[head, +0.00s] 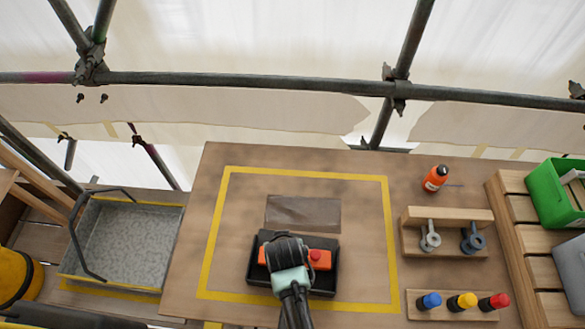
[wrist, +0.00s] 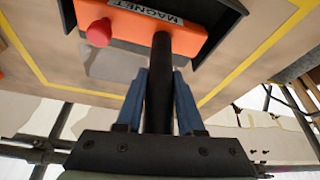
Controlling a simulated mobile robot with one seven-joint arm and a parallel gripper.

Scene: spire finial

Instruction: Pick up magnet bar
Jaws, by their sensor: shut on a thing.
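The magnet bar (head: 319,258) is orange with a red knob and lies over a black tray (head: 331,279) in the head view. In the wrist view the magnet bar (wrist: 140,27) shows its "MAGNET" label and a black upright handle (wrist: 161,85). My gripper (head: 290,277) is above the bar and hides part of it and of the tray. In the wrist view my gripper's blue-grey fingers (wrist: 160,90) are shut on either side of the handle. I cannot tell whether the bar touches the tray floor.
A dark flat plate (head: 303,213) lies behind the tray inside a yellow taped square. To the right are an orange bottle (head: 435,178), a wooden rack (head: 447,217) with eyebolts, and a block with coloured knobs (head: 462,304). A grey bin (head: 123,243) stands left of the table.

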